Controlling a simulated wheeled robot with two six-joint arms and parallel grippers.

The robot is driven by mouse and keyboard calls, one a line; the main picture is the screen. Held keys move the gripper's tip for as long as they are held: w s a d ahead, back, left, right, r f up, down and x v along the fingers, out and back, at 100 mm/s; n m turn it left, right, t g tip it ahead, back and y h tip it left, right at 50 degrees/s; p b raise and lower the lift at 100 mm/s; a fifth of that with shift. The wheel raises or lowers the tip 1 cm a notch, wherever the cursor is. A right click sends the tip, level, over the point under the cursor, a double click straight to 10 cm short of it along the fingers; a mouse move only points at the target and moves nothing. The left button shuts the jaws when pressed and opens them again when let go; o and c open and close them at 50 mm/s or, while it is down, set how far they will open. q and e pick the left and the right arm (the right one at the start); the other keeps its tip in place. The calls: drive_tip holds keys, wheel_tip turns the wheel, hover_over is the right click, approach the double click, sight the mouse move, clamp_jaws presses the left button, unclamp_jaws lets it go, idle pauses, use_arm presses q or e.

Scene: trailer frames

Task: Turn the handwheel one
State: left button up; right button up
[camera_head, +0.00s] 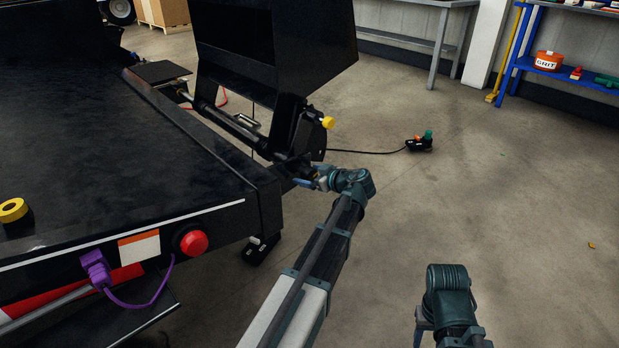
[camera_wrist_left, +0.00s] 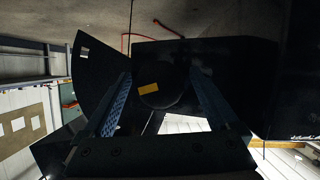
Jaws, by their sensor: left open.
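My left gripper (camera_head: 306,178) reaches in beside the lower end of a black bracket at the trailer's corner. In the left wrist view, its two fingers (camera_wrist_left: 165,105) stand apart. Between them shows a dark round part (camera_wrist_left: 165,100) with a yellow patch (camera_wrist_left: 148,89); whether the fingers touch it I cannot tell. No handwheel shows clearly as a wheel; a yellow knob (camera_head: 328,122) sits on the black bracket's edge above my left gripper. My right arm enters at the lower right, its gripper not showing.
A cabled black device (camera_head: 419,145) lies on the floor. A blue shelf (camera_head: 570,75) stands at the back right. The right floor is mostly clear.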

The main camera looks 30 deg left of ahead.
use_arm(q)
drive_tip(key=shift+c, duration=0.3)
drive_tip(key=c, duration=1.3)
drive_tip(key=shift+w+m+g, duration=0.1)
drive_tip(key=shift+m+g, duration=0.3)
drive_tip(key=shift+m+g+y, duration=0.3)
drive_tip(key=shift+m+g, duration=0.4)
drive_tip(key=shift+m, duration=0.2)
drive_tip(key=o, duration=1.4)
drive_tip(key=shift+c, duration=0.2)
drive_tip(key=shift+d, duration=0.1)
